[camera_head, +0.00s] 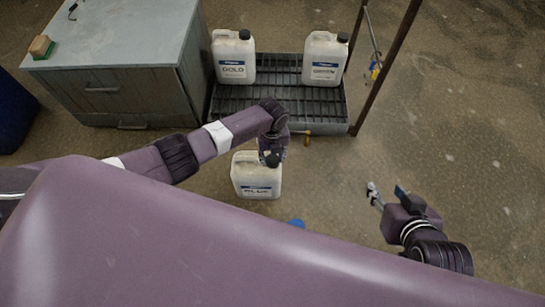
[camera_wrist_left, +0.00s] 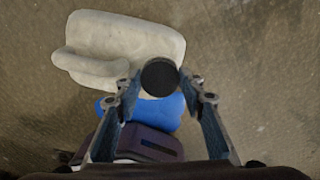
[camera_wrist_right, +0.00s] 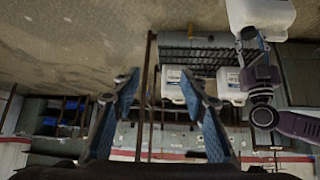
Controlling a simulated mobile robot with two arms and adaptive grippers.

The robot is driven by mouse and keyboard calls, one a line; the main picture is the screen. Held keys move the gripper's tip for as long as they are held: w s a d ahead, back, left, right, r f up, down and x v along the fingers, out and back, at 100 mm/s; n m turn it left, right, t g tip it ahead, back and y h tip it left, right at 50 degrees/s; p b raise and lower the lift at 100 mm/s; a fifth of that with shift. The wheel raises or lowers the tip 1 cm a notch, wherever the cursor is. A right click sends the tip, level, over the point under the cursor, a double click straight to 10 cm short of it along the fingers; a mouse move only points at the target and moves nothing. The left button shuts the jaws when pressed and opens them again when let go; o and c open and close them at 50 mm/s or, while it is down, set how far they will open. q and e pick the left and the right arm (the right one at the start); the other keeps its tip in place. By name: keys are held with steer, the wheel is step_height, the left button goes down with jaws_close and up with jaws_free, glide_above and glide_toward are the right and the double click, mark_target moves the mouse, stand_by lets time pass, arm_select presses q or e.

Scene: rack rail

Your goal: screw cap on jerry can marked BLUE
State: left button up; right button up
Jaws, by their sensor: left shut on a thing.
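The white jerry can marked BLUE (camera_head: 256,181) stands upright on the floor in the head view, its label facing me. Its pale body (camera_wrist_left: 125,37) fills the top of the left wrist view. My left gripper (camera_head: 270,158) is over the can's top and shut on a black cap (camera_wrist_left: 160,77), held between its fingertips. The cap hides the can's mouth, so I cannot tell whether it is seated on the neck. The can also shows at the upper right of the right wrist view (camera_wrist_right: 262,14). My right gripper (camera_head: 373,193) is open and empty, right of the can; its fingers show apart (camera_wrist_right: 154,76).
Jerry cans marked GOLD (camera_head: 233,60) and GREEN (camera_head: 324,62) stand capped on a dark slatted platform (camera_head: 280,102). A grey cabinet (camera_head: 130,85) is at the left. A blue object (camera_head: 296,223) lies near the BLUE can. The floor at right is clear.

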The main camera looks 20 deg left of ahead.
arm_select(q)
steer(key=o, duration=1.4)
steer(key=shift+a+f, duration=0.1)
steer(key=shift+a, duration=0.15)
steer(key=shift+o, duration=0.2)
steer(key=shift+d, duration=0.1)
